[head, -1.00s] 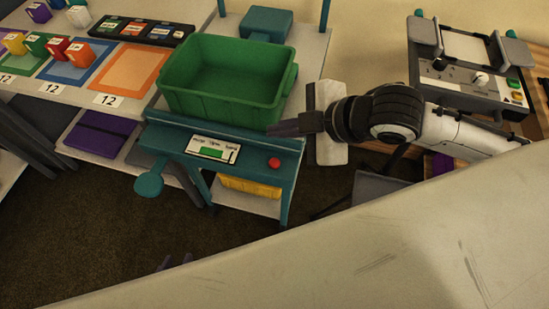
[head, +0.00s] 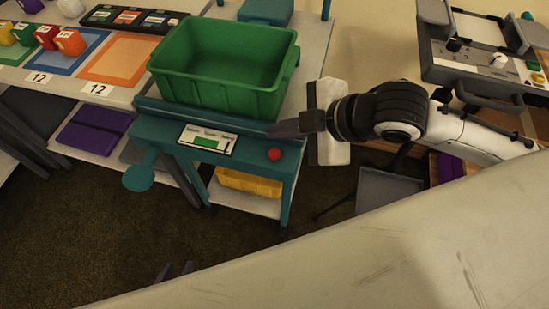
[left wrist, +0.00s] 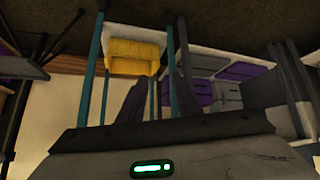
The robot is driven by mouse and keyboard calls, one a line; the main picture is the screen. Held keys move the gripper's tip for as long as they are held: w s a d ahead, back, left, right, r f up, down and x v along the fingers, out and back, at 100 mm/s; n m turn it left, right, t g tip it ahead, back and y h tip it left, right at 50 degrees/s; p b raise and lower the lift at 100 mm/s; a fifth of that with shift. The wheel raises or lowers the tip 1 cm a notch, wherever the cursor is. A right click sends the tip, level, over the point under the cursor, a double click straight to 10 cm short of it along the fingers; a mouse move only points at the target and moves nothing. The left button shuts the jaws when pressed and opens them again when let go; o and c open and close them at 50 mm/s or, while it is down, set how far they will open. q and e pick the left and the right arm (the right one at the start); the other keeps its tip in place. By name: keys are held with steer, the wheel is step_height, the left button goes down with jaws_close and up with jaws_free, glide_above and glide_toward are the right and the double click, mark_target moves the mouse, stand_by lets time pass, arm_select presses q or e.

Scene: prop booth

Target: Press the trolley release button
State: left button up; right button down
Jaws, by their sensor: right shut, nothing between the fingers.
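The red release button (head: 275,154) sits at the right end of the teal trolley's (head: 150,129) front panel. A label plate with a green patch (head: 207,138) lies to its left. My right gripper (head: 272,130) is shut and empty. Its tip shows just above the button in the head view, near the green crate's lower right corner, with a small gap from the button in the picture; its height over the panel is unclear. My left gripper (head: 175,271) barely shows at the bottom edge of the head view. In the left wrist view its two fingers (left wrist: 157,95) are apart and empty.
A green crate (head: 165,75) stands on the trolley, and a yellow bin (head: 250,183) is on its lower shelf, also in the left wrist view (left wrist: 133,55). A table with coloured mats (head: 122,58) is at left, a control console (head: 478,68) at right. A pale surface (head: 400,250) fills the lower right.

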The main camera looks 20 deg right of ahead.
mark_target(280, 157)
step_height(280, 157, down, 3)
steer(key=shift+r+b, duration=0.1)
steer(key=shift+b, duration=0.45)
arm_select(q)
steer(key=shift+w+d+f, duration=0.3)
steer(key=shift+w+d, duration=0.15)
steer(key=shift+d, duration=0.2)
arm_select(e)
steer(key=shift+f, duration=0.55)
arm_select(q)
steer(key=shift+a+f, duration=0.1)
steer(key=shift+f, duration=0.1)
steer(key=shift+r, duration=0.15)
arm_select(e)
steer(key=shift+f, duration=0.1)
steer(key=shift+f, duration=0.25)
arm_select(q)
steer(key=shift+r, duration=0.1)
